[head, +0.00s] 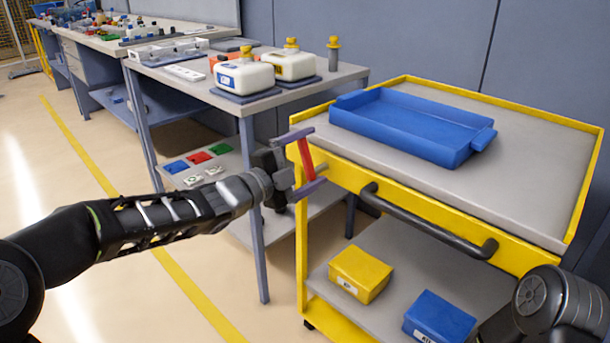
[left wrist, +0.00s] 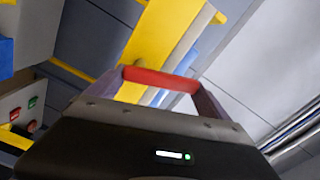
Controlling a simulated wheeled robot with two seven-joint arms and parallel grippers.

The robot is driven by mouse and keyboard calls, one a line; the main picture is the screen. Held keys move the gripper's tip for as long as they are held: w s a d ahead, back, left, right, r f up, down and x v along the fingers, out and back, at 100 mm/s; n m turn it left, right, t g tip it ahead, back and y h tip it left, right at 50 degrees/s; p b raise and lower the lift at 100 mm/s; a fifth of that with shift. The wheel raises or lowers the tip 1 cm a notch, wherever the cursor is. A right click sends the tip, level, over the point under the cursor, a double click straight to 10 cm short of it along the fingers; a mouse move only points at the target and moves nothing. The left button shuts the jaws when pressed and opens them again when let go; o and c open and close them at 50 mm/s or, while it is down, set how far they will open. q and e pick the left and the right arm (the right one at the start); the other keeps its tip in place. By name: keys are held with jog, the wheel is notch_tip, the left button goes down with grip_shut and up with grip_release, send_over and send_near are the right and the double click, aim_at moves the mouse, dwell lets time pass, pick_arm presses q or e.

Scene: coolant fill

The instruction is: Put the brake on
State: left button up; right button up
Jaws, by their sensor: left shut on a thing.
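The red brake lever (head: 306,158) is at the front left corner of the yellow cart (head: 430,215). My left gripper (head: 304,163) is shut on it, with one finger above and one below in the head view. In the left wrist view, the red lever (left wrist: 160,77) spans between the two fingertips (left wrist: 158,86), with the yellow cart frame behind it. The lever's mount on the cart is hidden. My right gripper is out of view; only part of my right arm shows at lower right.
The cart carries a blue tray (head: 410,127) on top and a dark push bar (head: 428,222) in front. Its lower shelf holds a yellow box (head: 359,274) and a blue box (head: 438,318). A workbench (head: 262,104) with two white jugs stands behind left. Floor at left is clear.

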pick_arm(q)
jog(key=shift+s+d+m+b, duration=0.15)
jog(key=shift+d+m+b, duration=0.05)
jog(key=shift+m+b, duration=0.8)
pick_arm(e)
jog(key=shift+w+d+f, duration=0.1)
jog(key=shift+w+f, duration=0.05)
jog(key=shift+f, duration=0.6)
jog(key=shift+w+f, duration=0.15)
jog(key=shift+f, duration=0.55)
pick_arm(q)
jog(key=o, duration=1.8)
jog(key=shift+s, duration=0.1)
jog(key=p+v, duration=0.1)
jog(key=v, duration=0.6)
jog(key=shift+s+a+p, duration=0.2)
jog(key=shift+s+p, duration=0.05)
jog(key=shift+p, duration=0.1)
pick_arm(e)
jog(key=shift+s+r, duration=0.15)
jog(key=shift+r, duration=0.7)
